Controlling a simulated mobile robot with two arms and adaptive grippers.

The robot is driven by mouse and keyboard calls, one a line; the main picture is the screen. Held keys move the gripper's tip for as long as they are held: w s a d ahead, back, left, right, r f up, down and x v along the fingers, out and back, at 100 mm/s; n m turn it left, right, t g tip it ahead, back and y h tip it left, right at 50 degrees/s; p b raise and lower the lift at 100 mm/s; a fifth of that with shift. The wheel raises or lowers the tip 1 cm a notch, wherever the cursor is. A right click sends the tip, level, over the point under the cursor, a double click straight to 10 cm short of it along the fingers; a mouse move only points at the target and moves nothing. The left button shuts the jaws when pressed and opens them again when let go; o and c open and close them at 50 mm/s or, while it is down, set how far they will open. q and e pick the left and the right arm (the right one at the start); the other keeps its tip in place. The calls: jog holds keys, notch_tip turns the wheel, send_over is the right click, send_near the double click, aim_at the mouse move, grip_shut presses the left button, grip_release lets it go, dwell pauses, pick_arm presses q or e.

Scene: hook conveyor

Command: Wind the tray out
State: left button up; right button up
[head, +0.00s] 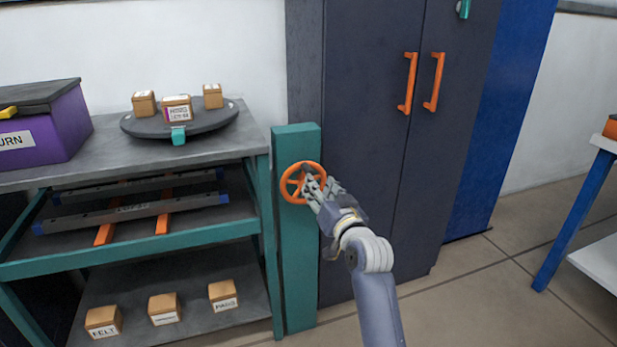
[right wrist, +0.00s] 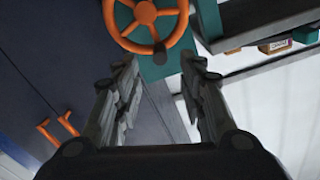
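An orange handwheel (head: 303,182) with spokes is mounted on a teal post (head: 301,265) beside the workbench. My right gripper (head: 318,190) is at the wheel's right side in the head view and overlaps part of its rim. In the right wrist view the fingers (right wrist: 160,75) are spread with nothing between them, and the wheel (right wrist: 147,12) with its dark knob (right wrist: 160,48) lies just beyond the tips. Contact cannot be told. In the bench's middle bay, grey bars with blue ends (head: 130,213) lie across orange rails (head: 163,222). My left gripper is not in view.
A dark round turntable (head: 215,124) on the bench (head: 85,155) carries 3 small boxes. A purple bin (head: 50,135) stands left. Labelled boxes (head: 165,308) sit on the bottom shelf. A dark cabinet (head: 375,200) with orange handles stands behind my right arm.

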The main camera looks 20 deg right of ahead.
aim_at(309, 172)
jog(key=w+b, duration=0.1)
jog(key=w, duration=0.8)
jog(key=shift+a+b, duration=0.15)
jog(key=shift+b, duration=0.15)
jog(key=shift+f, duration=0.1)
grip_shut()
